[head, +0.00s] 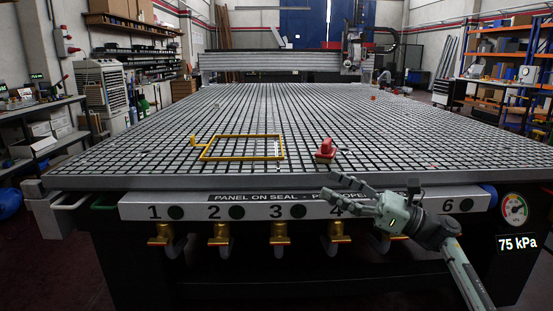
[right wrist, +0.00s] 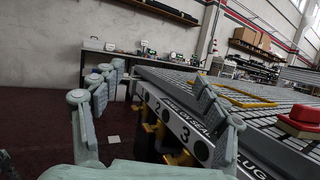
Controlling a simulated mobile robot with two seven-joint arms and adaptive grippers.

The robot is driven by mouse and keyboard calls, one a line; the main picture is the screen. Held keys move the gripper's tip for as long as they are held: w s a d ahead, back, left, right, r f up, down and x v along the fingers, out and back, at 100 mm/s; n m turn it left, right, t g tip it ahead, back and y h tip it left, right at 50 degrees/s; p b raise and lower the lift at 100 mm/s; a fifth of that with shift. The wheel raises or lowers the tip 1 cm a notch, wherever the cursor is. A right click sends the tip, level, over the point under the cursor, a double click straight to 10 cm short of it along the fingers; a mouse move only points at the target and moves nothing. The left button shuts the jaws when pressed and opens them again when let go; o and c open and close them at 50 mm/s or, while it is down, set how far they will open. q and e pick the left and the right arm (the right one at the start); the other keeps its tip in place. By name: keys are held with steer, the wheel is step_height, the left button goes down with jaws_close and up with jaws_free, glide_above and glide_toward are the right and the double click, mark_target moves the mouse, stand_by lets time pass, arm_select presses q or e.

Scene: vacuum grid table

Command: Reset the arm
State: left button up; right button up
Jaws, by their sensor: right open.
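My right gripper (head: 338,188) is open and empty in front of the table's front edge, over the valve panel near numbers 4 and 5. Its arm comes in from the lower right. The number 5 is hidden behind it. In the right wrist view the two fingers (right wrist: 155,85) stand wide apart with nothing between them, and the valve panel shows behind the right finger.
The grid table (head: 420,130) carries a yellow rectangular frame (head: 243,135) and a red block (head: 325,150). Several brass valves (head: 281,238) hang under the numbered panel (head: 190,212). A gauge (head: 514,209) at right reads 75 kPa.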

steer(key=w+d+r+m+t+h, duration=0.1)
steer(key=w+d+m+t+h, duration=0.7)
steer(key=m, duration=0.7)
steer(key=w+d+r+m+t+h, duration=0.1)
steer(key=w+d+m+t+h, duration=0.5)
steer(key=d+m+h, duration=0.7)
steer(key=s+d+f+m+g+h, duration=0.15)
steer(key=d+f+m+g, duration=0.3)
steer(key=f+m, duration=0.45)
steer(key=s+d+f+m+g+h, duration=0.1)
steer(key=d+f+m+g+h, duration=0.3)
steer(key=f+m, duration=0.6)
steer(key=s+a+f+m+g+y, duration=0.1)
steer(key=s+a+f+g+y, duration=0.2)
steer(key=s+f, duration=0.85)
steer(key=s+a+f+g+y, duration=0.1)
steer(key=s+a+f+g, duration=0.4)
steer(key=s+f, duration=0.7)
steer(key=s+a+f+g, duration=0.1)
steer(key=s+a+f, duration=0.2)
steer(key=s+f, duration=0.4)
steer(key=s+a+f+g+y, duration=0.1)
steer(key=s+a+f, duration=0.3)
steer(key=s, duration=1.1)
step_height(320, 180, down, 3)
steer(key=shift+s+f, duration=0.15)
steer(key=shift+s, duration=0.15)
